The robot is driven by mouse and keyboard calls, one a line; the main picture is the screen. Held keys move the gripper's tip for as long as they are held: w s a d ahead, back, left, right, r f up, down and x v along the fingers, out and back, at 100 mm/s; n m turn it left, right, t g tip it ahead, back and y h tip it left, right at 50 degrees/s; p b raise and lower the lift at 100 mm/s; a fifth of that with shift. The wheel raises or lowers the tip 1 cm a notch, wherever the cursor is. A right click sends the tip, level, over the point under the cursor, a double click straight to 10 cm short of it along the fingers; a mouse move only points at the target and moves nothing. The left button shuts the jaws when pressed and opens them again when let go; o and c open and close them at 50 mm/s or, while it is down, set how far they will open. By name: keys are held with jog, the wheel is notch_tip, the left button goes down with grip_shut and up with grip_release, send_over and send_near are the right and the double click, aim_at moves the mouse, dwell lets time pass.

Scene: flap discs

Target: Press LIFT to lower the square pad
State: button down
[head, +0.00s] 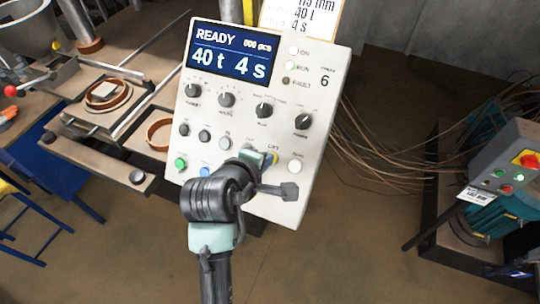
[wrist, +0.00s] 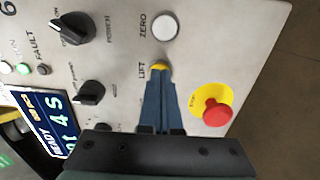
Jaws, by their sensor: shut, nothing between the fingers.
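The yellow LIFT button (wrist: 158,66) sits on the grey control panel (wrist: 215,45), below its LIFT label. My gripper (wrist: 160,76) is shut and empty, its blue fingers together over the button, leaving only a yellow edge showing. I cannot tell whether the tips touch it. In the head view my gripper (head: 262,160) is at the panel's lower right, hiding most of LIFT.
The display (head: 230,51) reads READY, 40 t, 4 s. A white ZERO button (wrist: 165,26) and a red emergency stop (wrist: 215,111) on a yellow disc flank LIFT. Dark knobs (wrist: 88,93) are to the left. A second machine (head: 510,165) stands at the right.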

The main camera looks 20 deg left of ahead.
jog(key=shift+p+v, duration=0.9)
jog(key=p+v, duration=0.4)
jog(key=v, duration=0.2)
jog(key=shift+p, duration=0.4)
